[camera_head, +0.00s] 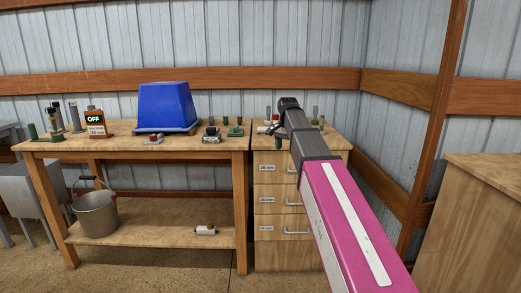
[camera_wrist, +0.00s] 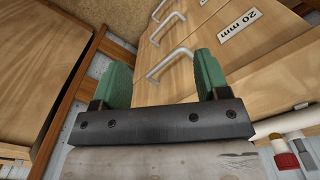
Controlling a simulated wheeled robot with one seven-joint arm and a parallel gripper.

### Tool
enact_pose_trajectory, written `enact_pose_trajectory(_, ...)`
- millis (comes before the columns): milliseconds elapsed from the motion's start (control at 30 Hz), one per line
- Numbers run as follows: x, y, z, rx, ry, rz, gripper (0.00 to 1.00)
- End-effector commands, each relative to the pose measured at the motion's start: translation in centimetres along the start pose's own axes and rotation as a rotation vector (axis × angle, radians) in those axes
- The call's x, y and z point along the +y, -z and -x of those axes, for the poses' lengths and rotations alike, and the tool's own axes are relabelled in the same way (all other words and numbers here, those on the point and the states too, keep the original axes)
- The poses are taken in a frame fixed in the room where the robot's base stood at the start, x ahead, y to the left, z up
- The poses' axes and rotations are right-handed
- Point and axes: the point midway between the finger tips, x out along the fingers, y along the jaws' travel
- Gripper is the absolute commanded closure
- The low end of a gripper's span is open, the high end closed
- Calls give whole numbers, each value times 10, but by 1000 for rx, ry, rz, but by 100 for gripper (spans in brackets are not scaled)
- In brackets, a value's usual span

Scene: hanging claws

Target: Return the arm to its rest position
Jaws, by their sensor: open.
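My arm, pink and dark grey, reaches forward from the lower right in the head view. Its end is in front of the drawer cabinet (camera_head: 283,203). My gripper (camera_wrist: 163,78) shows in the wrist view as two green fingers set wide apart on a dark bar. It is open, with nothing between the fingers. Beyond the fingers are the cabinet's wooden drawer fronts and metal handles. In the head view my arm hides part of the cabinet top, and the fingers are hard to make out there.
A wooden workbench (camera_head: 205,151) stands left of the cabinet, bearing a blue bin (camera_head: 165,105) and several small tools. A metal bucket (camera_head: 96,213) and a small white-and-brown item (camera_head: 205,230) are on its lower shelf. A wooden cabinet (camera_head: 483,225) stands at the right.

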Motion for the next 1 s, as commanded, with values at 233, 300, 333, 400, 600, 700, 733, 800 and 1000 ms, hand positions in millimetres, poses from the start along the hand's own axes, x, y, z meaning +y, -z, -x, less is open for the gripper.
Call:
enact_pose_trajectory(233, 44, -20, -111, -3, -2, 145, 31)
enact_pose_trajectory(300, 56, -27, -138, -3, -2, 188, 31)
enact_pose_trajectory(333, 61, -30, -150, -3, -2, 205, 31)
enact_pose_trajectory(400, 75, -38, -176, -3, -2, 247, 31)
enact_pose_trajectory(600, 114, -64, -243, -2, -1, 365, 31)
enact_pose_trajectory(700, 134, -79, -274, -2, -1, 425, 31)
enact_pose_trajectory(733, 141, -84, -282, -2, -1, 442, 31)
enact_pose_trajectory(800, 156, -96, -302, -1, 0, 484, 31)
enact_pose_trajectory(1000, 193, -128, -346, 1, 0, 592, 31)
